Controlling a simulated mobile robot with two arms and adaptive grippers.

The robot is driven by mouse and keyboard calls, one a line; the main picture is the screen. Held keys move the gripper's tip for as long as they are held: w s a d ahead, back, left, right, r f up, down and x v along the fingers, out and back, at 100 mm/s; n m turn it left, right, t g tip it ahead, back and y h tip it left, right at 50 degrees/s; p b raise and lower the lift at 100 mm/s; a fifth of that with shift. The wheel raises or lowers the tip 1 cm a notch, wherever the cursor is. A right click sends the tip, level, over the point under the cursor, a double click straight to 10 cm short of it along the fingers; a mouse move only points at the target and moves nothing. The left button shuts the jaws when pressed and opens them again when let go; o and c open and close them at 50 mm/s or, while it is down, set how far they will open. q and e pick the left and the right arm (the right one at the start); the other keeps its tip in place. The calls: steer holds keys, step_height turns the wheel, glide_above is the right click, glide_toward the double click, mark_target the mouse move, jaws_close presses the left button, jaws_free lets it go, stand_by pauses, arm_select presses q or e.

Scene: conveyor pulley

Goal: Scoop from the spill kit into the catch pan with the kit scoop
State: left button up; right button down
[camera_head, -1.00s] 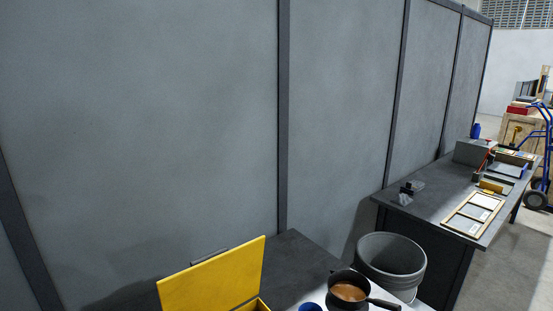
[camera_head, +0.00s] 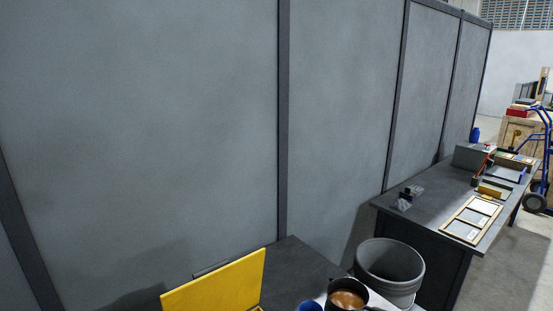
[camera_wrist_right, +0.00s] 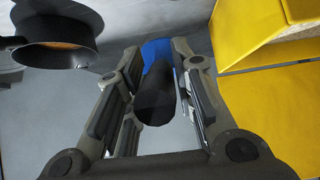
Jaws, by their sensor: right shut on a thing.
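The yellow spill kit (camera_head: 215,287) stands at the bottom of the head view with its lid raised. In the right wrist view the kit (camera_wrist_right: 262,105) is at the right, with pale grainy material (camera_wrist_right: 290,45) partly visible inside. The kit scoop has a blue head (camera_wrist_right: 158,50) and a black handle (camera_wrist_right: 155,98). My right gripper (camera_wrist_right: 158,66) is shut on the scoop, beside the kit. A dark round pan (camera_head: 347,298) with brown contents, seemingly the catch pan, is right of the kit; it also shows in the wrist view (camera_wrist_right: 55,52). My left gripper is out of view.
A grey bucket (camera_head: 390,268) stands right of the pan, between the near table and a second dark table (camera_head: 425,217) holding frames and parts. A tall grey partition (camera_head: 150,120) closes off the back. A blue hand truck (camera_head: 540,165) stands far right.

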steer(key=shift+r+p, duration=0.7)
steer(key=shift+r, duration=0.3)
